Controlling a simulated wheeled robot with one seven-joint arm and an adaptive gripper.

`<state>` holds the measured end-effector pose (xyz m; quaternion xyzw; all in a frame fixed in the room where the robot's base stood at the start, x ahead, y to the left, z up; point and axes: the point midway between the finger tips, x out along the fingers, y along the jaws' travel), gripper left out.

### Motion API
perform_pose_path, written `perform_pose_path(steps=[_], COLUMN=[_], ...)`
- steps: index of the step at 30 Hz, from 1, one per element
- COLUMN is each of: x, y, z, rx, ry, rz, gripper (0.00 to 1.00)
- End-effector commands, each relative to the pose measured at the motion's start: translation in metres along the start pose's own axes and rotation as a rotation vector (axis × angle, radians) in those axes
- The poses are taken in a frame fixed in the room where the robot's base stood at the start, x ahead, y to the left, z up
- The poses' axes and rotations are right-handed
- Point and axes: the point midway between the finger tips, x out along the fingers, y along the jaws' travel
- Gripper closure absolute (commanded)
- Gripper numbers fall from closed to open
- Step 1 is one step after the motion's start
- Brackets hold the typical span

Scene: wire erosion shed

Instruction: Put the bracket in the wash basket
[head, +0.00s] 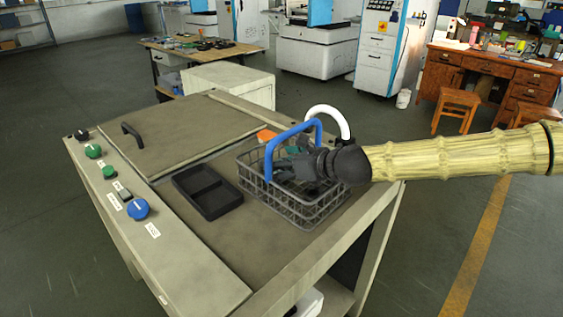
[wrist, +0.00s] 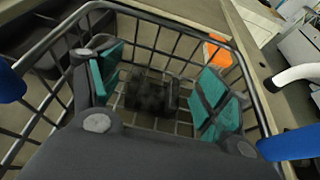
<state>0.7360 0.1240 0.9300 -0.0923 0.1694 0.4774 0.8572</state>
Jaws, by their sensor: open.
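The wash basket (head: 312,208) is a grey wire basket with a blue handle (head: 290,140) on the bench top. My gripper (head: 285,168) reaches into it from the right. In the wrist view my gripper (wrist: 160,90) is open, with its teal finger pads spread apart. A dark, speckled object, apparently the bracket (wrist: 152,97), lies between and beyond the pads, over the basket's wire floor (wrist: 172,124). It looks apart from both pads. Whether it rests fully on the floor is hard to tell. In the head view the basket wires and my gripper hide it.
An orange item (head: 266,136) and a white curved pipe (head: 335,112) are behind the basket. A lid with a black handle (head: 131,134) and several knobs (head: 138,208) are at the left.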

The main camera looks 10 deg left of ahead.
Motion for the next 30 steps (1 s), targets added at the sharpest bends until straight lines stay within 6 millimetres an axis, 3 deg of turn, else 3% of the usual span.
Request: perform_pose_path(steps=[8, 24, 30], x=[-0.009, -0.096, -0.117], y=[-0.001, 0.000, 0.000], z=[0.013, 0.012, 0.012], rx=[0.000, 0.001, -0.001], ry=[0.000, -0.001, 0.000], rz=[-0.001, -0.001, -0.001], gripper=[0.23, 0.23, 0.23])
